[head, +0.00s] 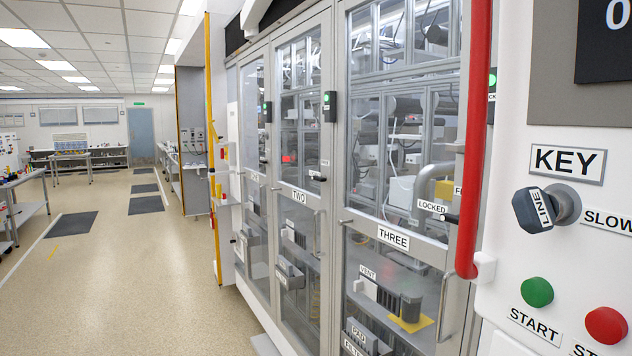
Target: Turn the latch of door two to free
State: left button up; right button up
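Door two (301,240) is a tall framed glass door in the grey machine front, with a "TWO" plate (301,196) across its middle. It looks shut. Its latch (318,178) is a small black knob at the door's right edge, just above the plate's height. It looks roughly level, and the labels beside it are too small to read. Neither of my grippers is in view.
Door three (400,270) stands nearer, with its own black latch (450,219) by a "LOCKED" label. A red vertical bar (475,130) and a control panel with a key switch (546,208) stand at the right. The aisle floor (130,270) at left is clear.

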aim_at(319, 203)
jog(key=i+j, duration=0.35)
jog(key=i, duration=0.15)
jog(key=i+j+z, duration=0.15)
jog(key=i+j, duration=0.25)
jog(key=i, duration=0.1)
